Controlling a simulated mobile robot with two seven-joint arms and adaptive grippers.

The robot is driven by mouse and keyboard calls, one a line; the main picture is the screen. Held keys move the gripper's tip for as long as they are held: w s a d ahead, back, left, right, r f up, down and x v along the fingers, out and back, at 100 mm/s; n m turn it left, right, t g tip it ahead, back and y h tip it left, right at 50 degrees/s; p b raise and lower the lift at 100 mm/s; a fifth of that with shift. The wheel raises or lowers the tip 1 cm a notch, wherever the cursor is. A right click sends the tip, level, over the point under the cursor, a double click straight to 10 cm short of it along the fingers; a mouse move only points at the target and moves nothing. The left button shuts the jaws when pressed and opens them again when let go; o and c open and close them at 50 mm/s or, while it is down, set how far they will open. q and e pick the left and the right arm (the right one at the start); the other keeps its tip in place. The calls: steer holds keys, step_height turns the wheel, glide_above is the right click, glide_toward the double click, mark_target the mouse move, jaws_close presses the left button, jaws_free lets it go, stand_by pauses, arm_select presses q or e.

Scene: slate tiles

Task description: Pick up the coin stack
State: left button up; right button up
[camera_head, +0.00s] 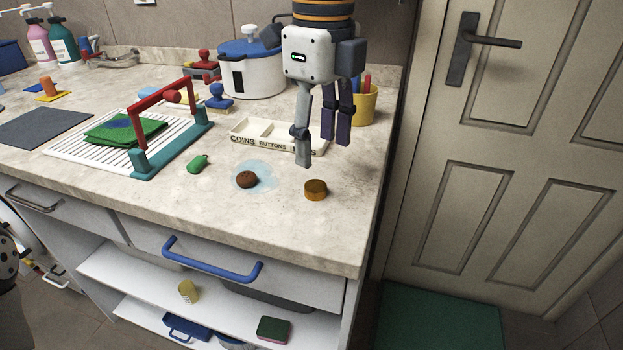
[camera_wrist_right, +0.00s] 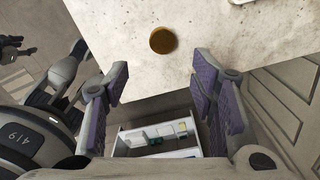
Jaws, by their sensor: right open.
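The coin stack (camera_head: 316,189) is a short golden-brown cylinder standing on the countertop near its front right edge. It also shows in the right wrist view (camera_wrist_right: 163,39), on the pale counter beyond the fingertips. My right gripper (camera_head: 322,150) hangs over the counter with its fingers pointing down. It is open and empty, above and slightly behind the coin stack, and does not touch it. In the right wrist view its fingers (camera_wrist_right: 162,80) are spread wide, with nothing between them.
A labelled compartment tray (camera_head: 270,142) stands behind the coin stack. A brown round item (camera_head: 246,180) lies to its left on a bluish patch, with a green item (camera_head: 198,163) further left. A yellow cup (camera_head: 363,104) and white pot (camera_head: 252,75) stand behind.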

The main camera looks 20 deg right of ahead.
mark_target(317, 187)
steer(key=f, duration=0.7)
steer(key=shift+w+f, duration=0.25)
steer(key=shift+f, duration=0.1)
steer(key=c, duration=1.2)
